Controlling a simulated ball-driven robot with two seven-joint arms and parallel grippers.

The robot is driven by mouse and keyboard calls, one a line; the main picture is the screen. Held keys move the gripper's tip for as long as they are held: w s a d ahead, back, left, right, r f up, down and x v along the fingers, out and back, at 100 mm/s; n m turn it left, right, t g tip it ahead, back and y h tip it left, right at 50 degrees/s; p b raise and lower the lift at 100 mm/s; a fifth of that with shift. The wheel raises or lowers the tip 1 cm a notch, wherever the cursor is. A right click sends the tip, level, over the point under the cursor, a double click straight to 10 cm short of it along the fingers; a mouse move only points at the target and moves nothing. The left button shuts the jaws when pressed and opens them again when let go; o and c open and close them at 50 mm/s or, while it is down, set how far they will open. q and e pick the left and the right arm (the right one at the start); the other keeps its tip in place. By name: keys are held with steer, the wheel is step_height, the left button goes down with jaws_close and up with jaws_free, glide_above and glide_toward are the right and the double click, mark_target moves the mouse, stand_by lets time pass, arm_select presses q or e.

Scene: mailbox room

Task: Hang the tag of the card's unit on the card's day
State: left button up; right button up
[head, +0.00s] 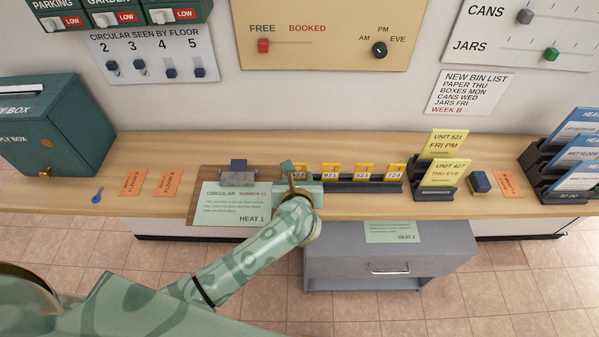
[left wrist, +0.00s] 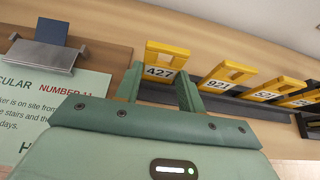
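Yellow tags numbered 427 (head: 299,171), 921 (head: 331,171), 521 (head: 363,171) and 724 (head: 395,171) stand in a row on a dark rack (head: 345,187) on the counter. My left gripper (head: 293,180) is at the 427 tag, at the row's left end. In the left wrist view its spread fingers (left wrist: 159,88) stand on either side of the lower part of the 427 tag (left wrist: 164,72); contact is unclear. Two yellow cards stand in a dark holder: UNIT 521, FRI PM (head: 446,143) and UNIT 427, THU EVE (head: 444,173). My right gripper is out of view.
A circular (head: 235,203) lies under a clip on a board left of my gripper. A teal box (head: 55,125) stands at the far left. A grey drawer cabinet (head: 345,265) is below the counter.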

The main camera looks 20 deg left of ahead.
mark_target(298, 172)
arm_select(q)
steer(key=shift+r, duration=0.15)
steer(key=shift+r+p, duration=1.25)
steer(key=shift+r, duration=0.15)
steer(key=shift+s, duration=0.1)
steer(key=shift+s+d+p, duration=0.25)
steer(key=shift+s, duration=0.6)
steer(key=shift+s+d+p, duration=0.2)
steer(key=shift+s+d, duration=0.05)
steer(key=shift+s, duration=0.6)
steer(key=s+d, duration=0.1)
steer(key=s, duration=0.5)
steer(key=shift+d+p, duration=0.35)
steer(key=shift+p, duration=0.05)
